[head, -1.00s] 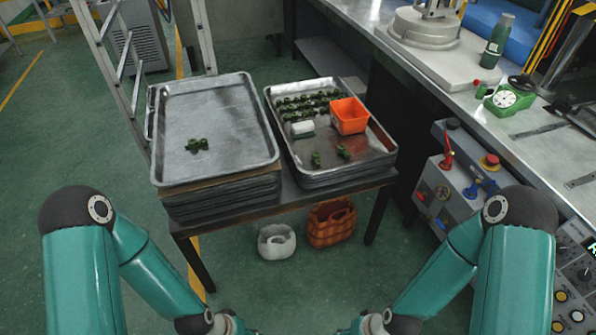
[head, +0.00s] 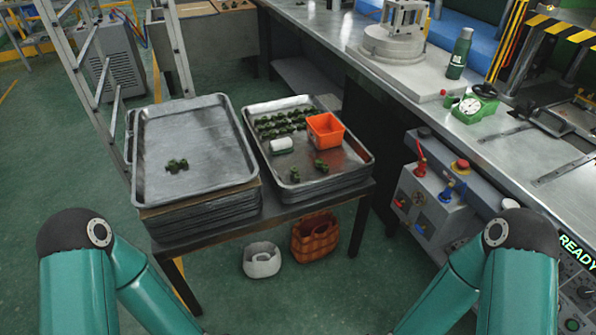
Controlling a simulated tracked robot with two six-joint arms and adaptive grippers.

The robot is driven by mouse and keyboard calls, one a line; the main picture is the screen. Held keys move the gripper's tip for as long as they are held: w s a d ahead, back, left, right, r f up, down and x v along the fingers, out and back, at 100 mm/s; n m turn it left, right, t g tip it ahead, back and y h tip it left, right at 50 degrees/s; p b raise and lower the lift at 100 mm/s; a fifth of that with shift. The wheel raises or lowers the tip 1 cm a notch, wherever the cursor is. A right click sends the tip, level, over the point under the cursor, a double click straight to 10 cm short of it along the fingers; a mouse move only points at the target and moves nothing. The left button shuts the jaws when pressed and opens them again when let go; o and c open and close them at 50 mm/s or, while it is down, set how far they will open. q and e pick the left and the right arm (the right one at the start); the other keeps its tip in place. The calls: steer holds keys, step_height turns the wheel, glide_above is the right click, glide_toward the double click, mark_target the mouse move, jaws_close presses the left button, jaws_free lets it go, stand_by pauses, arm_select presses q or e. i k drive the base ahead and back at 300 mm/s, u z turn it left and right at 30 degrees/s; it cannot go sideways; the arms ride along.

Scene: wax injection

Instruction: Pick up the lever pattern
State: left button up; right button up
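Small dark green patterns lie on two metal trays. One small green piece or close pair (head: 177,166) lies alone in the middle of the left tray (head: 160,120). Several more green patterns (head: 282,123) stand in rows at the back of the right tray (head: 345,172). Two others sit near its front, one at the left (head: 294,175) and one at the right (head: 321,167). They are too small to tell which is a lever pattern. Both my grippers are below the frame; only my upper arm links show at the lower left and right.
An orange bin (head: 325,131) and a white block (head: 282,145) stand on the right tray. A white basket (head: 262,260) and a brown basket (head: 315,237) are below the table. A ladder is at left. A workbench (head: 480,130) with a control box (head: 437,195) runs along the right.

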mark_target(294, 170)
steer(key=z, duration=0.15)
steer(key=i, duration=0.95)
steer(key=u, duration=2.5)
steer(key=k, duration=1.15)
steer(key=z, duration=0.55)
steer(key=i, duration=0.95)
steer(key=z, duration=0.65)
